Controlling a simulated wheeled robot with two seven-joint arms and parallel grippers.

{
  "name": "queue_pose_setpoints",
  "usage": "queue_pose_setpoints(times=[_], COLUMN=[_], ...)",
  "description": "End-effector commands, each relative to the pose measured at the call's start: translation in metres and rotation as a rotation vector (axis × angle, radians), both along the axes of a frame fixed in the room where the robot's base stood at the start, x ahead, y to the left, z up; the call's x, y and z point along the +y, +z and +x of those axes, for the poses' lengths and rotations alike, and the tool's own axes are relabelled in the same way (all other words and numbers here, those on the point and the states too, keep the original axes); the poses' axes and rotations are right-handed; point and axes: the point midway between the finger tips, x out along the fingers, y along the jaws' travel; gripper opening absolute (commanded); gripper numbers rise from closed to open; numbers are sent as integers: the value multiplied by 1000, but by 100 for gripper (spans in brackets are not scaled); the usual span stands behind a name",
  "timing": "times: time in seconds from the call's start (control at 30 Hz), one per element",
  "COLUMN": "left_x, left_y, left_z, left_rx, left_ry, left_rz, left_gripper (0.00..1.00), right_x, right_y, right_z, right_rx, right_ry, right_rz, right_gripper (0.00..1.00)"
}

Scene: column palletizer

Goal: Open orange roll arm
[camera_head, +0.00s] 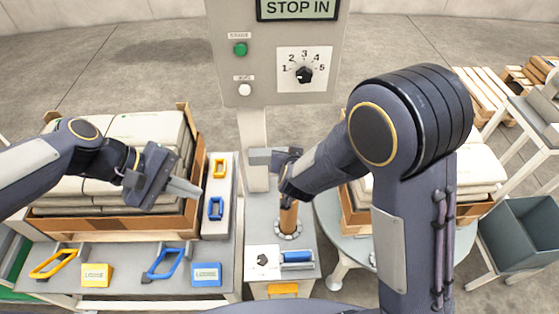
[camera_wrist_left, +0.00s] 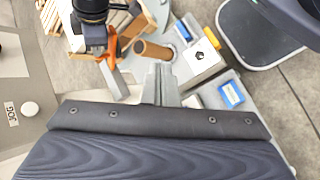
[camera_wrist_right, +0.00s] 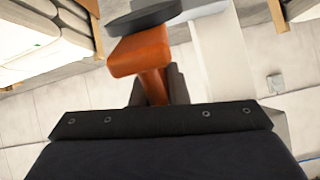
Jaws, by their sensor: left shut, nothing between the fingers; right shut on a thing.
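The orange roll arm (camera_wrist_right: 142,53) shows close up in the right wrist view. My right gripper (camera_wrist_right: 158,88) is shut on its narrow orange part. The arm also shows in the left wrist view (camera_wrist_left: 112,48), beside a brown cylinder (camera_wrist_left: 152,50). In the head view my right gripper (camera_head: 287,180) is over the column's base and largely hides the orange arm. The brown cylinder (camera_head: 289,218) stands just below it. My left gripper (camera_head: 188,188) is shut and empty above the front right of the left crate; its closed fingers show in the left wrist view (camera_wrist_left: 160,85).
A grey control panel (camera_head: 262,75) with a dial stands behind. A wooden crate (camera_head: 110,226) of sacks is at left. Yellow (camera_head: 54,263) and blue (camera_head: 166,263) handles lie on the front table. A grey bin (camera_head: 522,236) stands at right.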

Motion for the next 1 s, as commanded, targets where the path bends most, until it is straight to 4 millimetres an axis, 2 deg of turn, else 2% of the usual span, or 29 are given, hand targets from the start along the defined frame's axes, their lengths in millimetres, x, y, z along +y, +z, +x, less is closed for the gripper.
queue_pose_setpoints(times=[0.03,0.27,0.47,0.6,0.8,1.0], left_x=[-6,-32,-54,-68,-81,-88], left_y=[-7,-34,-72,-104,-145,-164], left_z=[14,73,120,149,176,186], left_rx=[82,438,765,994,1250,1369], left_ry=[34,199,335,419,502,536], left_rz=[-51,-277,-470,-601,-745,-813], left_gripper=[0,0,0,0,0,0], right_x=[2,2,2,2,1,1], right_y=[1,1,1,1,1,1], right_z=[0,0,0,1,1,1], right_rx=[-3,-3,-3,-3,-3,-3], right_ry=[1,1,1,1,1,1], right_rz=[3,3,3,3,3,3], right_gripper=[0,0,0,0,0,0])
